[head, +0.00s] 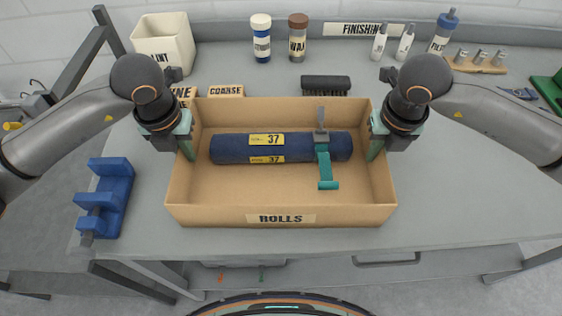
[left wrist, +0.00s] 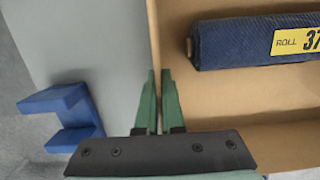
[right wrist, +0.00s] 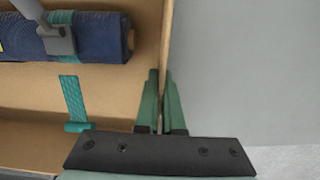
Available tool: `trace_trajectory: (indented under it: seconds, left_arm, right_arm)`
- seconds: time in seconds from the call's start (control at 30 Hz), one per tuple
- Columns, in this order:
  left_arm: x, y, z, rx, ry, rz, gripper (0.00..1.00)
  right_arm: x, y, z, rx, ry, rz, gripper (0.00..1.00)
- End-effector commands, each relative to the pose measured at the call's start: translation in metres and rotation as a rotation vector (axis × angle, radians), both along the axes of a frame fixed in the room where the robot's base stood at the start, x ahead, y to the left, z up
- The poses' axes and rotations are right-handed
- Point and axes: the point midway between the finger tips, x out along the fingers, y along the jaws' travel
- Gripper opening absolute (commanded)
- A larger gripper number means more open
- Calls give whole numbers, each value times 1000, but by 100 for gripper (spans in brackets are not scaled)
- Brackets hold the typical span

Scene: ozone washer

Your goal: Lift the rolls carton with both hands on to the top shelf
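The open rolls carton (head: 280,218), brown with a "ROLLS" label on its front, sits on the grey bench. A dark blue roll (head: 230,149) with yellow "37" labels lies inside, with a teal strap (head: 328,172) and grey clip at its right end. My left gripper (head: 187,147) is shut on the carton's left wall, one finger on each side in the left wrist view (left wrist: 160,88). My right gripper (head: 375,147) is shut on the right wall, likewise in the right wrist view (right wrist: 160,88). No shelf is clearly seen.
A blue bracket-shaped block (head: 112,195) stands left of the carton. A brush (head: 326,84), a coarse block (head: 226,92), a lint bin (head: 165,42) and bottles (head: 298,23) stand behind. The bench (head: 455,195) is clear to the right.

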Motion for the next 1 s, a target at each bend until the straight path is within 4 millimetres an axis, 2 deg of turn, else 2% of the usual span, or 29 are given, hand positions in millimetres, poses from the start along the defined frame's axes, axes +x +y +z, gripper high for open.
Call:
trace_trajectory:
  seconds: [0.27,0.7,1.0]
  left_arm:
    - [1,0,14,-1,-3,1,0]
    - [0,0,49,0,-2,0,0]
    - [1,0,51,0,-2,1,0]
  right_arm:
    - [1,0,14,1,-3,0,0]
    - [1,0,49,0,-2,0,0]
    - [1,0,51,0,-2,0,0]
